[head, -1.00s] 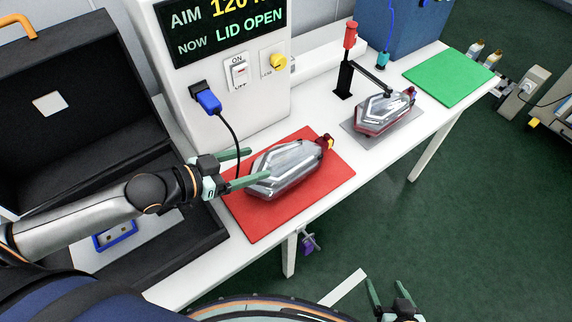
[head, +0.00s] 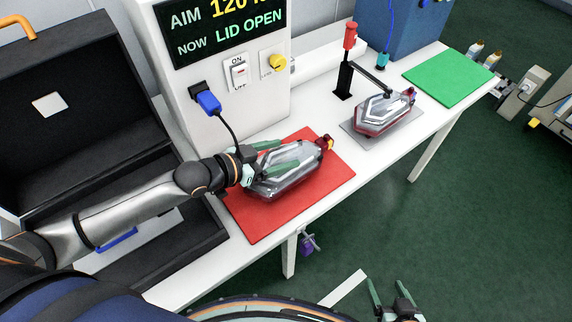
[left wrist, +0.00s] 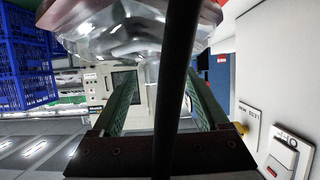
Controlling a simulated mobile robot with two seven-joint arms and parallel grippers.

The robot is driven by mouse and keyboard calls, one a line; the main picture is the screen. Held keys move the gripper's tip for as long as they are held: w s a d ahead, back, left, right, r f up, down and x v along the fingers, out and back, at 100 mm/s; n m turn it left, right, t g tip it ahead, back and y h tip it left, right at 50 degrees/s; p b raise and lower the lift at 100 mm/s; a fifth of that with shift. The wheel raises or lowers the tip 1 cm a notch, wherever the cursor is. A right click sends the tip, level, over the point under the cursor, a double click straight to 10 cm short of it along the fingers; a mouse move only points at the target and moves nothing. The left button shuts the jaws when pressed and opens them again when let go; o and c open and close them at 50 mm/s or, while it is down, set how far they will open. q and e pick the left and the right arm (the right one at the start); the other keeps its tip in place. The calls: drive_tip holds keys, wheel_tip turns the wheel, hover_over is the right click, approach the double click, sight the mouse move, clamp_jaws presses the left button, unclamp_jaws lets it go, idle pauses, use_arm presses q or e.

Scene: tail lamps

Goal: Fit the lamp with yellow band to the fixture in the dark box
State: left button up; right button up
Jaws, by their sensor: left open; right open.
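The clear and silver lamp with a yellow band (head: 298,180) lies on the red mat (head: 250,222); the band shows at its right end. Its clear body also fills the top of the left wrist view (left wrist: 110,28). My left gripper (head: 288,154) is open at the lamp's left part, its green fingers over or beside the body; I cannot tell whether they touch it. The open dark box (head: 85,110) is at the left. My left arm covers most of the fixture inside it; a blue edge (head: 118,242) shows. My right gripper (head: 388,290) is open and empty, low, over the floor.
A second lamp (head: 385,115) sits on a grey plate under a red-handled clamp (head: 349,38). A white cabinet (head: 235,105) reading "LID OPEN" stands behind the mat, its dark cable hanging near my left gripper. A green mat (head: 450,78) at the right is empty.

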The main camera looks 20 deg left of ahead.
use_arm(q)
clamp_jaws()
idle(0.6)
idle(0.8)
